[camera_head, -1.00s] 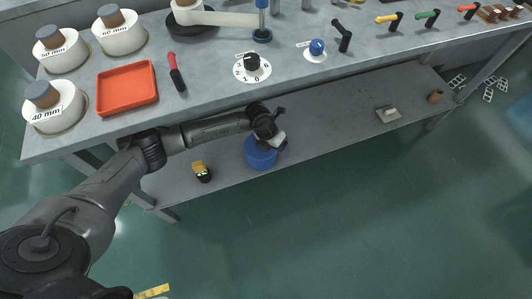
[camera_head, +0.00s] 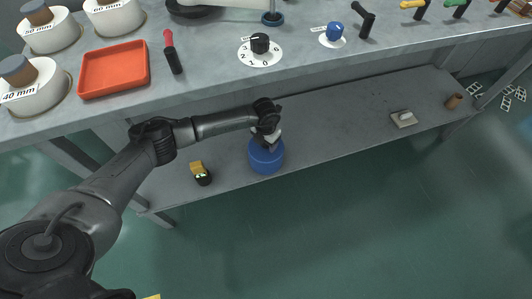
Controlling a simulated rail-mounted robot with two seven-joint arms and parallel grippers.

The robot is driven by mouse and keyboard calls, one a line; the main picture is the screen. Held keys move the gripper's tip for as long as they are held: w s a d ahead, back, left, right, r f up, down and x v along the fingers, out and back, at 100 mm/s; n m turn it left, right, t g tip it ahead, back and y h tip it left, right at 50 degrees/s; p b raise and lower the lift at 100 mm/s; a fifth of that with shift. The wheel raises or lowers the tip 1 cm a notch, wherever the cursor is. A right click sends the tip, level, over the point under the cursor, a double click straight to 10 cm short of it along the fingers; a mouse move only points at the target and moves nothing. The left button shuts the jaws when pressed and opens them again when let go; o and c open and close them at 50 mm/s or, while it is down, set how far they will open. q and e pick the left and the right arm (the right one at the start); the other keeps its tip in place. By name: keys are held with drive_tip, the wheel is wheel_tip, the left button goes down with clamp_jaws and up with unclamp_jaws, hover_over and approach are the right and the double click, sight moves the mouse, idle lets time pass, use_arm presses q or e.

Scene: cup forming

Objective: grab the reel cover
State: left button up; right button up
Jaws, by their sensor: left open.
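A blue round drum-like object (camera_head: 266,160), which I take for the reel cover, sits on the lower shelf under the bench. My left arm reaches in from the left below the bench edge. My left gripper (camera_head: 270,138) is above the blue object, over its top, with the jaws open. The gripper hides part of its top, and I cannot tell whether they touch. My right gripper is not in view.
A small black-and-yellow item (camera_head: 201,175) stands on the lower shelf (camera_head: 330,125) left of the blue object. A float-like tool (camera_head: 404,118) and a brown cup (camera_head: 453,101) are further right. The bench top (camera_head: 215,70) overhangs behind, with a red tray (camera_head: 115,68) and knobs.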

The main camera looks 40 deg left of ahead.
use_arm(q)
drive_tip(key=shift+f, duration=0.2)
clamp_jaws()
idle(0.5)
